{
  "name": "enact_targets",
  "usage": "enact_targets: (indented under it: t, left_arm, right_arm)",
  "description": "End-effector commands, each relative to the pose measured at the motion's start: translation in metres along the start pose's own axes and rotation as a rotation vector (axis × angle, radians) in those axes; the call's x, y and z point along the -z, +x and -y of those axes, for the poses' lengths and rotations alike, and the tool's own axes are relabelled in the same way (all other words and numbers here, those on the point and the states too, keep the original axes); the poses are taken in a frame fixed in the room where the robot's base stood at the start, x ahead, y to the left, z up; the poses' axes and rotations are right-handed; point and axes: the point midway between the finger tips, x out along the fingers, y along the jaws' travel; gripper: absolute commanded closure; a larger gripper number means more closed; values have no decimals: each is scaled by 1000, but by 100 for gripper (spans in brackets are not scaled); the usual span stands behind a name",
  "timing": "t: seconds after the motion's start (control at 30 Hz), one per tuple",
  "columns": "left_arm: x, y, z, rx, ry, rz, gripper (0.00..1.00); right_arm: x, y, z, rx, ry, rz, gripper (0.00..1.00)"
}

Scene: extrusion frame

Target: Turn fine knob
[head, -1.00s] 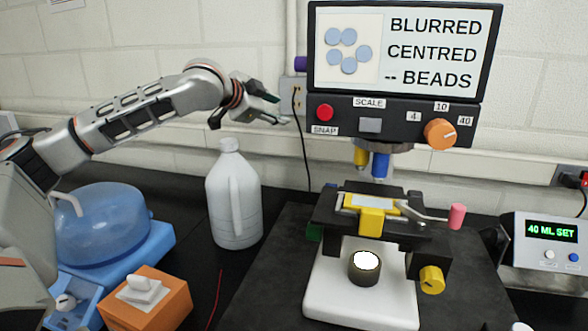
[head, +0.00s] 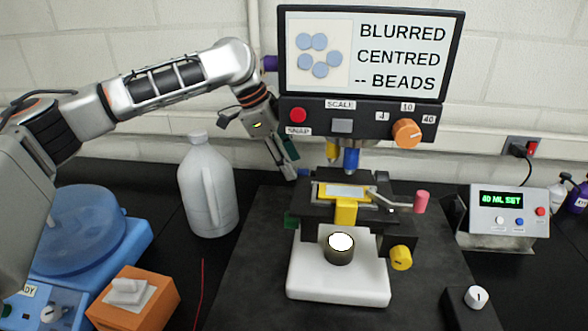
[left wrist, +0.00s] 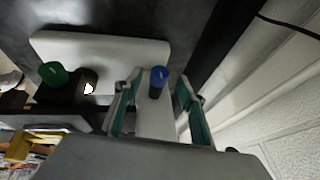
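The microscope has a green knob (head: 291,221) on its left side, a yellow knob (head: 401,258) on its right and a small blue knob (head: 303,173) at its back left. I cannot tell from labels which is the fine knob. My left gripper (head: 288,163) points down beside the blue knob. In the left wrist view the blue knob (left wrist: 158,80) shows between the two open teal-padded fingers (left wrist: 160,108), near their tips; contact is not clear. The green knob (left wrist: 53,74) is to the left there. The screen (head: 368,55) reads "BLURRED CENTRED -- BEADS". My right gripper is out of view.
The microscope's stage (head: 345,208), with a pink-tipped lever (head: 421,201), stands right of the gripper. A white jug (head: 207,188) stands to the left. An orange box (head: 133,300) is at front left, and a display unit (head: 508,210) at right.

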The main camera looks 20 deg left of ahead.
Motion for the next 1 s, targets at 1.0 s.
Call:
enact_targets:
  t: [1.0]
  left_arm:
    - [0, 34, 0, 12, 3, -1, 98]
  right_arm:
    - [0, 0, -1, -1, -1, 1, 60]
